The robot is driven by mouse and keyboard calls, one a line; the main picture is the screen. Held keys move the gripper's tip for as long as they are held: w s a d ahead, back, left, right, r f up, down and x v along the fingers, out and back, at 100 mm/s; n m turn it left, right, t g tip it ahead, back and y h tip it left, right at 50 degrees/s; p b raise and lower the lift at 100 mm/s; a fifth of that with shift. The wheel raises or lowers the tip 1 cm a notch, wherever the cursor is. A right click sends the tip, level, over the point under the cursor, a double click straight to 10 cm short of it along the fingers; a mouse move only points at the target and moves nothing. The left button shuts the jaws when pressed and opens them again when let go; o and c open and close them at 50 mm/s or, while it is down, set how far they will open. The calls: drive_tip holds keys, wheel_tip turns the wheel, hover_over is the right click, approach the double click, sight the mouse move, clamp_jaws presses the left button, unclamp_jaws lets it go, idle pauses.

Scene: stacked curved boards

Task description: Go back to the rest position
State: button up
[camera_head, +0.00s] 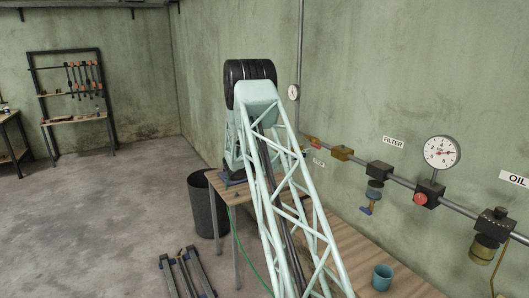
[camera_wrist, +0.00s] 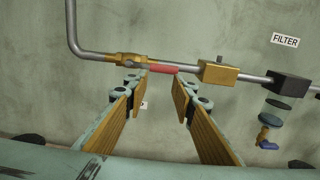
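My gripper (camera_wrist: 160,95) shows in the wrist view with its two wood-coloured finger pads apart and nothing between them. Beyond the fingertips is the wall pipe with a red section (camera_wrist: 163,69) and brass fittings (camera_wrist: 216,73); I cannot tell how near the tips are to it. In the head view my pale green lattice arm rises across the middle and hides most of the gripper.
A wooden bench (camera_head: 400,284) runs along the right wall, with a teal cup (camera_head: 382,277) on it. Above it are a pipe with valves and a gauge (camera_head: 441,152). A dark bin (camera_head: 203,207) stands beside the bench. The floor at left is largely clear.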

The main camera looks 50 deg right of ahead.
idle(0.3)
drive_tip(key=s+a+r+m+y, duration=0.25)
drive_tip(key=s+a+r, duration=0.25)
drive_tip(key=a, duration=0.5)
drive_tip(key=s+a+r+m+t+y+b, duration=0.1)
drive_tip(key=s+a+r+m+y, duration=0.25)
drive_tip(key=a, duration=0.75)
drive_tip(key=s+a+r+m+y, duration=0.1)
drive_tip(key=s+a+r+m, duration=0.1)
drive_tip(key=s+a+r, duration=0.6)
drive_tip(key=s+a+f+m+t+y, duration=0.1)
drive_tip(key=s+a, duration=0.6)
drive_tip(key=a, duration=0.8)
drive_tip(key=s+a+f+m+t+y, duration=0.1)
drive_tip(key=s+a+m+t+y, duration=0.2)
drive_tip(key=a, duration=1.3)
drive_tip(key=s+a+f+m+t+y+b, duration=0.1)
drive_tip(key=s+a+t+y, duration=0.3)
drive_tip(key=s+a, duration=0.8)
drive_tip(key=shift+s+a+f+m+y, duration=0.25)
drive_tip(key=shift+a+m+y, duration=0.8)
drive_tip(key=shift+a, duration=0.75)
